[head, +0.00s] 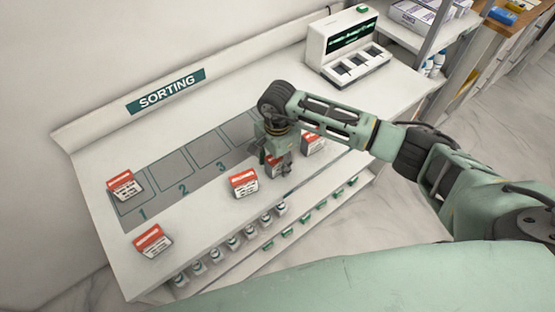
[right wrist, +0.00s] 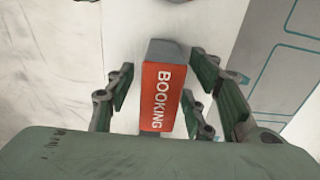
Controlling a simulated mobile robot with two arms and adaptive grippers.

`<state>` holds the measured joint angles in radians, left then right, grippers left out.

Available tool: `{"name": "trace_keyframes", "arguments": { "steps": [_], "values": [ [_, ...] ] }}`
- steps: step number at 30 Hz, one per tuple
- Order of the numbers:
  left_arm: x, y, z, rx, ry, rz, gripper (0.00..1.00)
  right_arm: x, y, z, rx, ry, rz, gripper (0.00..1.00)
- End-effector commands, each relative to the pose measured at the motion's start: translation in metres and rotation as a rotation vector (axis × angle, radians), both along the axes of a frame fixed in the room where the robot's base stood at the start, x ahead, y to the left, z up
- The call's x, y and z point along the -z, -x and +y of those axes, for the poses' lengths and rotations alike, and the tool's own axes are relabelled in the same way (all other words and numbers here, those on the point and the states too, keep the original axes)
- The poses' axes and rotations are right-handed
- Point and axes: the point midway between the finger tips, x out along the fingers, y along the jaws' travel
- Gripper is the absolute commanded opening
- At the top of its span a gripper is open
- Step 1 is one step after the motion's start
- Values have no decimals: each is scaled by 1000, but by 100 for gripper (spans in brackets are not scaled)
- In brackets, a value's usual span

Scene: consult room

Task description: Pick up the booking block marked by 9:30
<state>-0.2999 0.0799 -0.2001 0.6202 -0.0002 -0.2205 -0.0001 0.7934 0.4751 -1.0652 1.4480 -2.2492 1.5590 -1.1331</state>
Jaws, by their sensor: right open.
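Several red-and-white booking blocks stand on the white sorting table. One block (head: 125,187) is at slot 1, one (head: 152,241) is near the front left, one (head: 243,183) is in the middle and one (head: 314,142) is right of my gripper. My right gripper (head: 280,168) is open over another block (head: 272,165), which it partly hides. In the right wrist view this block (right wrist: 162,92) shows its red top lettered BOOKING, between the spread fingers, with gaps on both sides. The times on the blocks are too small to read. My left gripper is not in view.
A SORTING sign (head: 166,91) lies behind a grey strip with numbered, outlined slots (head: 172,171). A white device (head: 345,48) with a dark display stands at the table's far right. Small bottles (head: 233,243) and green items line a lower shelf along the front.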

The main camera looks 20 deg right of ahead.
Motion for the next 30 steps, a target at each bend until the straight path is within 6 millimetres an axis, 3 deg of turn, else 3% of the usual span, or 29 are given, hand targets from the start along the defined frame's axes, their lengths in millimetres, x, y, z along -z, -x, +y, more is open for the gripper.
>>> {"name": "trace_keyframes", "arguments": {
  "steps": [3,20,30],
  "values": [
    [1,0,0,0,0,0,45,0,0,0,0,0,0,48],
    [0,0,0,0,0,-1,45,0,0,0,0,-1,-1,0],
    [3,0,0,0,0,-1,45,-3,-1,0,0,-2,-2,0]
  ]
}}
